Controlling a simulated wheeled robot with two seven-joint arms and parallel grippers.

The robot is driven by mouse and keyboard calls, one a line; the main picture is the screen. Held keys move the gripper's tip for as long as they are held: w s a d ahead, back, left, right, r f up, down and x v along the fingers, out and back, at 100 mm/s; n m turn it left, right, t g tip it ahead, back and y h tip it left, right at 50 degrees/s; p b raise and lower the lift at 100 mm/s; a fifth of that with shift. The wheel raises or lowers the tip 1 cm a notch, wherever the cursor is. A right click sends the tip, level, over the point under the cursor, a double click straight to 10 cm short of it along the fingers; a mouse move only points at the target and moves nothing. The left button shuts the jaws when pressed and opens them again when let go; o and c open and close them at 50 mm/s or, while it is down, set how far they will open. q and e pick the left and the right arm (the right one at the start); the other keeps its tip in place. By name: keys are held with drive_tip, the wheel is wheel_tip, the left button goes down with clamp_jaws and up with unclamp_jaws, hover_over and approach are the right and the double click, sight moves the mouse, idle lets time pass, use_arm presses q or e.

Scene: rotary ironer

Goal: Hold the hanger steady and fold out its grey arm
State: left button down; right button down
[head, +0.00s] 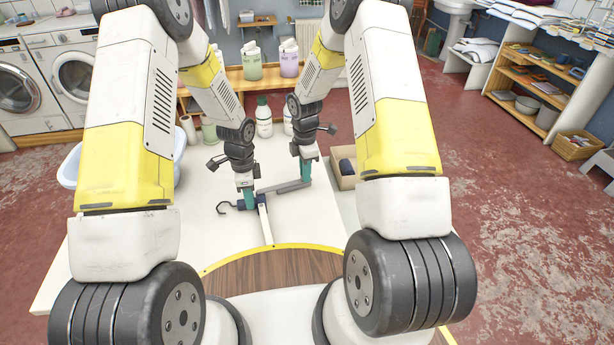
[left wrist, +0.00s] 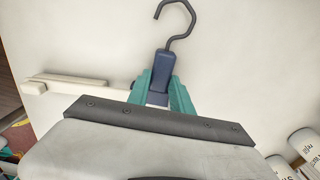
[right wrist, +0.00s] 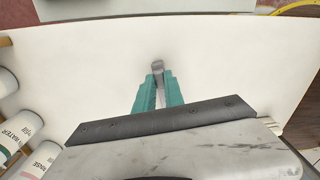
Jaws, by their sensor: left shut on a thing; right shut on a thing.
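The hanger lies over the white table, its dark hook (head: 225,208) pointing left in the head view. My left gripper (head: 249,198) is shut on its dark blue hub; the hub (left wrist: 162,70) and hook (left wrist: 176,20) show beyond the teal fingers (left wrist: 160,95) in the left wrist view. A pale arm (head: 265,225) of the hanger runs from the hub towards me. The grey arm (head: 285,188) runs right from near the hub to my right gripper (head: 306,174), which is shut on its end. In the right wrist view a grey tip (right wrist: 158,66) shows between the fingers; the rest is hidden.
A box (head: 343,181) with a dark item stands right of my right gripper. White bottles (head: 264,118) stand at the table's back. A pale blue basin (head: 70,168) is at the left. The white table (head: 215,235) is clear around the hanger. A yellow-edged brown surface (head: 270,272) lies in front.

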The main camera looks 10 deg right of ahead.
drive_tip(key=w+a+n, duration=0.1)
drive_tip(key=w+n, duration=0.1)
drive_tip(key=w+a+n, duration=0.2)
drive_tip(key=w, duration=0.1)
drive_tip(key=w+a+n, duration=0.1)
drive_tip(key=w+n, duration=0.2)
drive_tip(key=shift+w+a, duration=0.15)
drive_tip(key=shift+a, duration=0.25)
drive_tip(key=w+a+n, duration=0.1)
drive_tip(key=a+n, duration=0.1)
drive_tip(key=w+a+n, duration=0.1)
drive_tip(key=a+n, duration=0.1)
drive_tip(key=w+a+n, duration=0.1)
drive_tip(key=a+n, duration=0.1)
drive_tip(key=shift+w+a, duration=0.25)
drive_tip(key=shift+a, duration=0.1)
drive_tip(key=shift+w+a+n, duration=0.2)
drive_tip(key=shift+a+n, duration=0.9)
drive_tip(key=shift+a, duration=0.25)
drive_tip(key=c, duration=1.4)
unclamp_jaws()
wheel_tip(320, 180, up, 12)
